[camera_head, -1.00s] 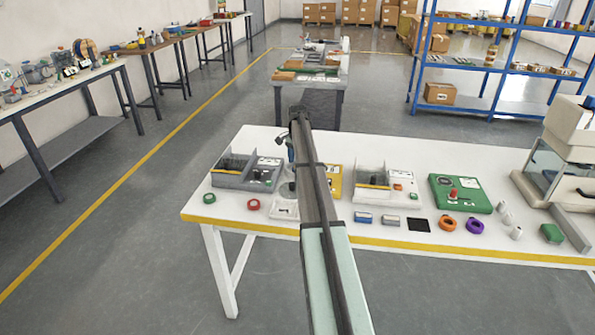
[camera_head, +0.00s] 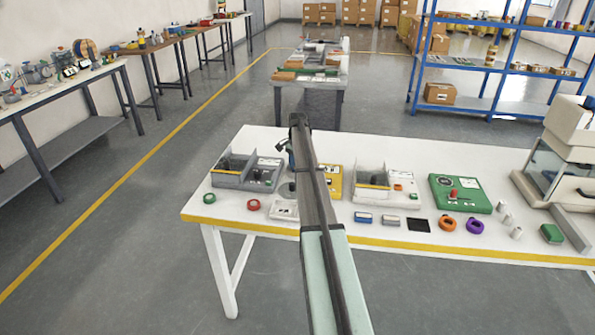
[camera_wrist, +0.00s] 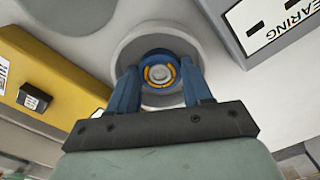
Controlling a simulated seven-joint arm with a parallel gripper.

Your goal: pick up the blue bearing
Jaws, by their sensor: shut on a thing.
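The blue bearing (camera_wrist: 161,76) is a small ring with a yellow-orange band and a grey centre, seen face-on in the wrist view. My gripper (camera_wrist: 160,70) has its two blue fingers on either side of it, shut on it. Behind the bearing is a round grey dish (camera_wrist: 124,52); I cannot tell whether the bearing still touches it. In the head view the dish (camera_head: 287,190) shows beside my arm, and the bearing cannot be made out.
A grey divided station (camera_head: 230,180) stands left of the dish, and a yellow box (camera_head: 334,183) to its right. Several other parts fill the right side.

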